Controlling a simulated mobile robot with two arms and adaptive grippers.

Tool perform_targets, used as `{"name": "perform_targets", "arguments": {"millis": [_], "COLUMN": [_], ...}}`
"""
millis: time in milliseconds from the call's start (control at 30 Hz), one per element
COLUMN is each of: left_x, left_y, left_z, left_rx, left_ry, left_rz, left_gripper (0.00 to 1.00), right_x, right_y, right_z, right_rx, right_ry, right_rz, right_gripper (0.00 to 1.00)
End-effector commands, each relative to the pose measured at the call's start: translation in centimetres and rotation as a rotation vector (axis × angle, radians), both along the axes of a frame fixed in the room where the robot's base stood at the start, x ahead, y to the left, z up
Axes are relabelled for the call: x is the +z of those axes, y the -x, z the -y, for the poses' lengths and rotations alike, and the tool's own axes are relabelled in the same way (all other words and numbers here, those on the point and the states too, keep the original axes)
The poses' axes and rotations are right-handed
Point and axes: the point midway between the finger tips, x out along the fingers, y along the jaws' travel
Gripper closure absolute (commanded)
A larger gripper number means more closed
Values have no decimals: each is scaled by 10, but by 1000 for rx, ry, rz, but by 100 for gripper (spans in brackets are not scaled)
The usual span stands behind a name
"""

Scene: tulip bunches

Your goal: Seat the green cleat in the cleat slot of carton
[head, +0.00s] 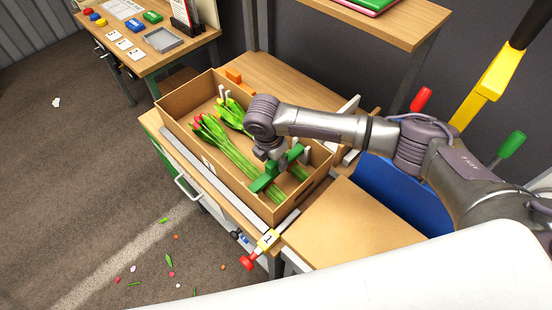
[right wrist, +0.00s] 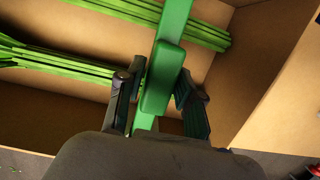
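The open cardboard carton (head: 180,103) sits on the workbench with tulip bunches (head: 228,148) lying inside. The green cleat (head: 265,183) is a bar with a raised block, lying across the stems at the carton's right part in the head view. My right gripper (head: 272,160) reaches down over it. In the right wrist view the cleat (right wrist: 162,80) stands between the two fingers, which press close on both sides of its block. I cannot make out the cleat slot, nor whether the cleat touches the carton walls. My left gripper is not in view.
A bare board (head: 350,222) lies right of the carton. A red-handled clamp (head: 262,243) stands at the bench's front edge. Behind are a shelf (head: 395,22) and a side table (head: 160,62) with small blocks and a grey tray. Petals litter the floor.

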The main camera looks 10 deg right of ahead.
Motion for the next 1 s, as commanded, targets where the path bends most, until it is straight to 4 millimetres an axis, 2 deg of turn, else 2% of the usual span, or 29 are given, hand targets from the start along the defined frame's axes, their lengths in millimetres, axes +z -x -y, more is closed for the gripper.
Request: {"name": "perform_targets", "arguments": {"millis": [33, 100, 467, 567, 800, 1000], "left_x": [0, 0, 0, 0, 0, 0], "left_y": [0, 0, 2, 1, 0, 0], "left_z": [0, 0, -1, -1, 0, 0], "left_rx": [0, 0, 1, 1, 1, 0], "left_ry": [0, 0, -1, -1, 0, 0], "left_rz": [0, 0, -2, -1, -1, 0], "left_gripper": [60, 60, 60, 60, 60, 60], "right_x": [0, 0, 6, 18, 69, 103], "right_y": [0, 0, 0, 1, 5, 8], "right_z": [0, 0, -1, -4, -11, -17], "right_rx": [0, 0, 1, 1, 2, 1], "right_ry": [0, -1, -2, -3, -2, -2], "right_rz": [0, 1, 1, 1, 3, 2], "right_gripper": [51, 44, 44, 44, 44, 44]}}
